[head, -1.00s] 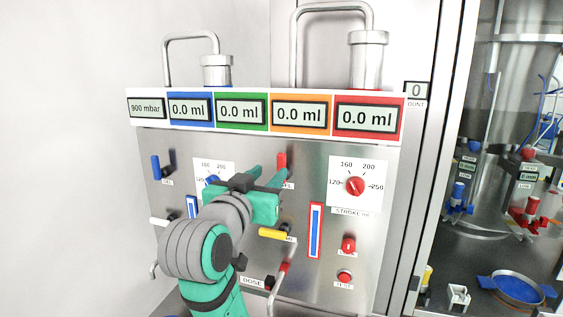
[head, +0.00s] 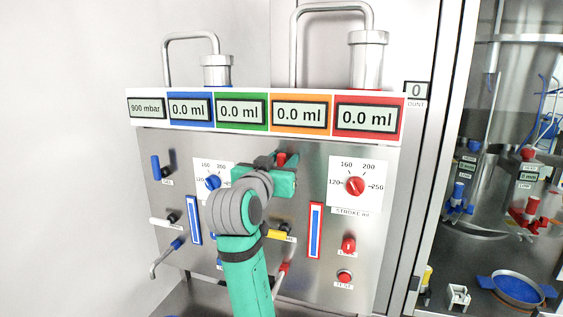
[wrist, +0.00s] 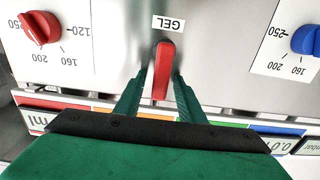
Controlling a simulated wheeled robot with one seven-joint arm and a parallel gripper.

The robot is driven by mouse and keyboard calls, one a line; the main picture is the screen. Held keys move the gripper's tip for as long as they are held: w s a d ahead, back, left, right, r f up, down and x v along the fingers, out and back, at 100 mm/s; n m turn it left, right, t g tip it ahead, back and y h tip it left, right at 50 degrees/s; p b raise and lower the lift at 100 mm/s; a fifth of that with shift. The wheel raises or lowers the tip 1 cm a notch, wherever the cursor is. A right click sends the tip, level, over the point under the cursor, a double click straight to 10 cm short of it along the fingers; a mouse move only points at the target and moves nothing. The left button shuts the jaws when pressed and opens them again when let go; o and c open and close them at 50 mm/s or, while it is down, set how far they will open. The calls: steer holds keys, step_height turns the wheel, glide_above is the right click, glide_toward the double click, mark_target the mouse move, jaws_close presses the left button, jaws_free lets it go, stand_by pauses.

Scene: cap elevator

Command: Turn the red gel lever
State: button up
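The red gel lever (wrist: 163,65) is in the middle of the wrist view, under a white GEL label; the picture there is upside down. My gripper (wrist: 161,82) has one green finger on each side of the lever, with narrow gaps visible, so it looks open around it. I cannot tell whether either finger touches the lever. In the head view the top of the red lever (head: 281,158) shows just above my gripper (head: 278,170); the rest of it is hidden behind the gripper.
A blue dial (head: 212,183) is left of my gripper and a red dial (head: 355,186) is to the right. A yellow-handled lever (head: 279,234) lies below, partly behind my arm. A blue-and-white strip gauge (head: 315,230) stands at lower right. Displays (head: 298,114) run above the panel.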

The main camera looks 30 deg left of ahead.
jaws_close()
steer(key=shift+a+n, duration=0.1)
steer(key=shift+n, duration=0.2)
steer(key=s+a+f+n, duration=0.1)
steer(key=a+f+n, duration=0.3)
steer(key=n, duration=1.3)
steer(key=shift+s+f, duration=0.15)
steer(key=shift+f, duration=0.2)
steer(key=shift+a+n, duration=0.15)
steer(key=shift+n, duration=0.15)
jaws_free()
